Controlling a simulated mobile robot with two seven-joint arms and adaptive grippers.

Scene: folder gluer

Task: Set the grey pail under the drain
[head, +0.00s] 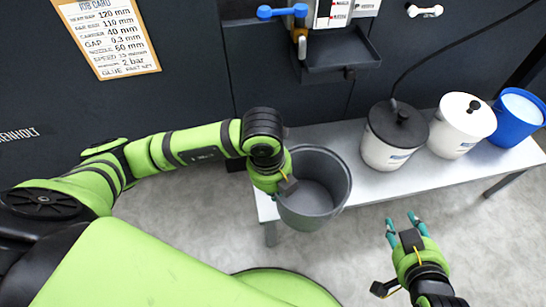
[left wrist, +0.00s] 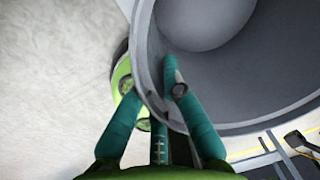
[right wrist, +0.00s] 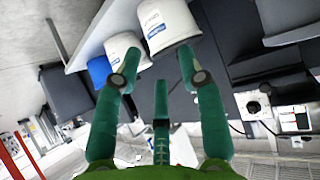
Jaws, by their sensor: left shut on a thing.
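The grey pail (head: 325,212) is open and looks empty, at the left end of the grey bench. I cannot tell whether it rests on the bench or hangs just above it. My left gripper (head: 284,186) is shut on the pail's left rim. The left wrist view shows its fingers on both sides of the pail wall (left wrist: 245,85). A dark tray (head: 340,58) with a small outlet (head: 349,73) juts from the machine, behind the pail, under a blue-handled valve (head: 282,11). My right gripper (head: 402,222) is open and empty, in front of the bench.
On the bench (head: 358,187) stand a white pot with a black lid (head: 390,150), a second white pot (head: 460,128) and a blue bucket (head: 518,117). A dark hose (head: 440,55) runs down to the black-lidded pot. The bench is clear between pail and pots.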

